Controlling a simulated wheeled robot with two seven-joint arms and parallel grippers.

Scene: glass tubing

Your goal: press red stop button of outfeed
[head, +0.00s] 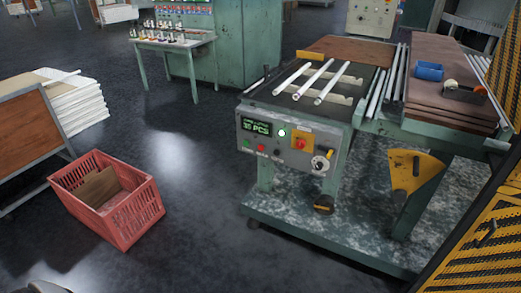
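The outfeed machine (250,170) stands right of the centre, with a grey-green control panel on its front face. The panel has a lit green display reading what looks like "35 PCS". A red mushroom button (300,144) sits on a yellow plate at the panel's middle. A smaller red button (262,148) is below the display, beside a small green button (247,142). A lamp (282,133) glows pale green. I cannot read the labels. Neither of my grippers is recognisable in view.
White glass tubes (324,82) lie on the machine's top. A red crate (125,215) holding cardboard stands on the floor at left. A yellow-black barrier (475,245) rises at right. The dark floor between crate and machine is clear.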

